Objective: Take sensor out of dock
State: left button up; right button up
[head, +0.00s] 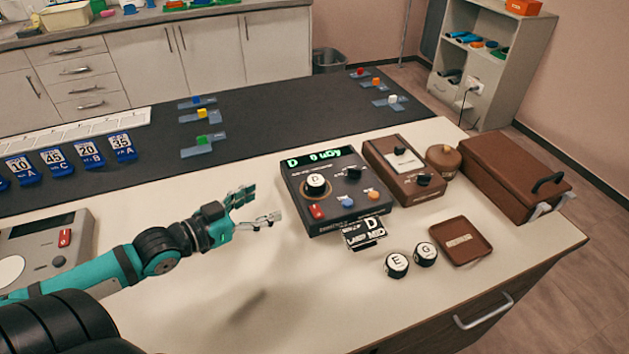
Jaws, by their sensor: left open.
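A dark meter box (297,195) with a lit green display stands on the pale table. A round black disc with a white top marked D (316,184) sits in a ringed spot on its face, which looks like the dock. Two similar loose discs, marked E (396,264) and G (425,254), lie on the table in front. No label says which thing is the sensor. My teal left gripper (262,205) is open and empty, just left of the meter box, apart from it and from the D disc. My right gripper is not in view.
A small black label plate (364,233) is at the meter's front edge. Right of it are a brown box with a knob (405,172), a round brown pot (443,161), a brown tray (460,241) and a brown case (517,181).

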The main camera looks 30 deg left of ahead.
pick_arm(q)
send_near(315, 181)
jog(key=x, duration=0.2)
jog(key=shift+w+d+r, duration=0.15)
jog(key=shift+w+r, duration=0.05)
jog(key=shift+w, duration=0.05)
jog(key=shift+x, duration=0.75)
jog(key=x, duration=0.4)
jog(key=shift+w+f, duration=0.3)
jog(key=shift+f, duration=0.05)
jog(key=shift+s, duration=0.1)
jog(key=shift+c, duration=0.7)
jog(key=c, duration=1.2)
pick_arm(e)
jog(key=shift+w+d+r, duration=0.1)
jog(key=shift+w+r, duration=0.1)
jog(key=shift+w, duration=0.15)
